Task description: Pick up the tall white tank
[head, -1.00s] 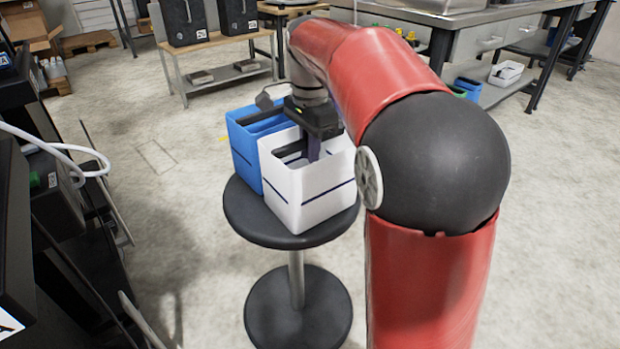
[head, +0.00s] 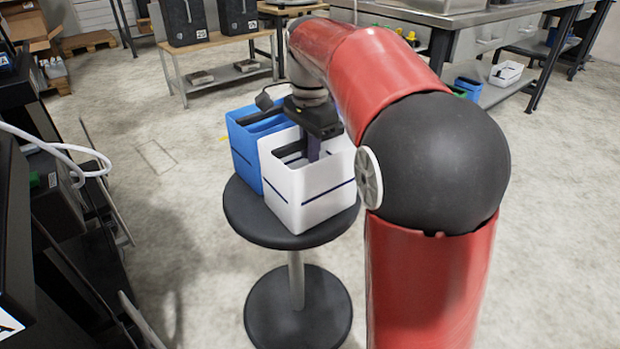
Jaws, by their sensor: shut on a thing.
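The tall white tank (head: 312,193) is an open-topped white box with a dark blue line around it. It stands upright on a round black stool (head: 297,238). My gripper (head: 313,152) is at the tank's top, pointing down, with a finger reaching into the opening. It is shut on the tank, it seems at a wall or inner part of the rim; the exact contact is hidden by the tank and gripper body. I see no gap between the tank's bottom and the stool.
A blue tank (head: 243,150) stands on the same stool, close behind and left of the white one. Black equipment (head: 60,215) lines the left side. A low bench (head: 215,80) and a metal table (head: 450,20) are at the back. Open floor lies around the stool.

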